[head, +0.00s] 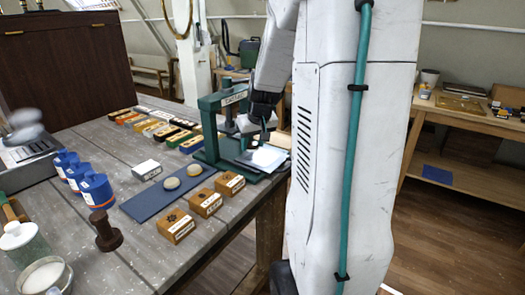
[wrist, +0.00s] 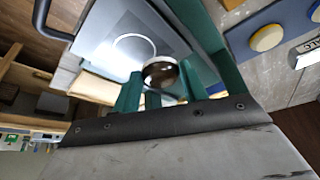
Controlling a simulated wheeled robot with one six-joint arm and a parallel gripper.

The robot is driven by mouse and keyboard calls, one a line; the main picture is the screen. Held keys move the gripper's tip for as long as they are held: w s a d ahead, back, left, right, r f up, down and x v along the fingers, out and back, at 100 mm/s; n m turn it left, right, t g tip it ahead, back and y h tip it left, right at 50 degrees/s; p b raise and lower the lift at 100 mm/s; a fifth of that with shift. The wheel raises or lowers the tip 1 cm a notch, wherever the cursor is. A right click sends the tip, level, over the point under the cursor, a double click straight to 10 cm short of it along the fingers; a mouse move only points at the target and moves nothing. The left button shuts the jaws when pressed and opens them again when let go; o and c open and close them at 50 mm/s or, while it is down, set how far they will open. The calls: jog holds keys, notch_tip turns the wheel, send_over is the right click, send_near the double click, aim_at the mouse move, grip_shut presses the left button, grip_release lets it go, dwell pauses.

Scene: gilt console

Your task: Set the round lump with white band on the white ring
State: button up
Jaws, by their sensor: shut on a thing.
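My gripper (wrist: 160,88) is shut on a round lump (wrist: 160,72), which looks dark brown and shiny with a pale band. The lump is between the two teal fingertips. In the wrist view the white ring (wrist: 118,41) is a thin circle on a pale grey plate (wrist: 95,30). The lump overlaps the ring's near edge in the picture; I cannot tell the height between them. In the head view my gripper (head: 262,132) is over the bright plate (head: 268,158) at the green stand; the lump cannot be made out there.
The green stand (head: 208,128) rises beside the plate. A blue mat (head: 150,207) with two pale round lumps (head: 172,183) lies to the left. Wooden labelled blocks (head: 206,202), a white block (head: 147,170), blue containers (head: 97,190) and rows of small boxes (head: 162,132) stand around it.

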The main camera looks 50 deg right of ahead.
aim_at(262, 157)
jog(key=d, duration=0.1)
jog(key=s+d, duration=0.1)
jog(key=d, duration=0.1)
jog(key=shift+s+d+f, duration=0.2)
jog(key=shift+f, duration=1.75)
jog(key=shift+f, duration=0.1)
jog(key=o, duration=1.1)
jog(key=shift+c, duration=0.2)
